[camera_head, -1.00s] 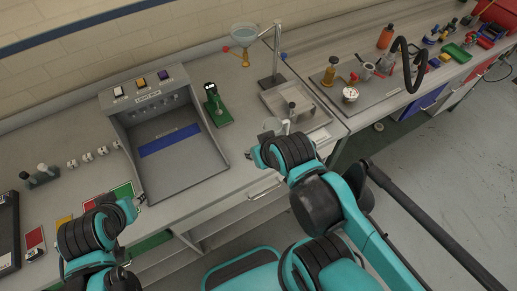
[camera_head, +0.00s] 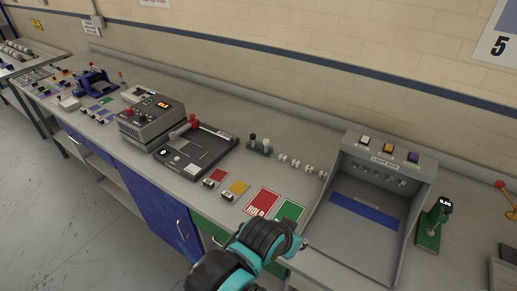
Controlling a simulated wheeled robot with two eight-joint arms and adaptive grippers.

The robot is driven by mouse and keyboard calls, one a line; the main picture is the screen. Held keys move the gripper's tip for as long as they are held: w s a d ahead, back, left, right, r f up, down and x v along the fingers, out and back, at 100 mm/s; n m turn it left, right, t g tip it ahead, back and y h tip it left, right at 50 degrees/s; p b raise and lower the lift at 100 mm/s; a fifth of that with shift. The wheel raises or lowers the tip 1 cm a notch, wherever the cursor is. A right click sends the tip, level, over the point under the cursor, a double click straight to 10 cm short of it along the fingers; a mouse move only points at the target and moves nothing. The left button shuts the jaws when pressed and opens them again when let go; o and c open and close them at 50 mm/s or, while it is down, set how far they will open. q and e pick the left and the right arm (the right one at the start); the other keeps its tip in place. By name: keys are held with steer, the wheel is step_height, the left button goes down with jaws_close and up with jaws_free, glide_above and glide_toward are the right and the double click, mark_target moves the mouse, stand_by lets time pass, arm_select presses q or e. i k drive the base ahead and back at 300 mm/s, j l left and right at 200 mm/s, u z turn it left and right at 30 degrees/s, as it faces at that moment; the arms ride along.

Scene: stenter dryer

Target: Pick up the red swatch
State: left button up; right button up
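A small red square (camera_head: 217,175), which looks like the red swatch, lies flat on the bench, left of a yellow swatch (camera_head: 238,187). A small dark-and-white block (camera_head: 208,183) sits at its front edge. My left arm comes up from the bottom of the view. Its gripper (camera_head: 303,243) is beside the light box's left wall, just in front of the green card, well to the right of the red square and apart from it. The fingers are small and mostly hidden by the wrist. My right gripper is out of view.
A red card marked HOLD (camera_head: 262,202) and a green card (camera_head: 288,212) lie between the red square and the light box (camera_head: 395,200). A black tray device with a red handle (camera_head: 196,152) stands behind left.

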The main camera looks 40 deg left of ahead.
mark_target(214, 179)
steer(key=u, duration=1.75)
steer(key=i+j, duration=0.25)
steer(key=i+j+z, duration=0.45)
steer(key=j, duration=0.15)
steer(key=j+z, duration=0.2)
steer(key=i+j+z, duration=0.2)
steer(key=j, duration=0.25)
steer(key=k+z, duration=0.1)
steer(key=z, duration=0.6)
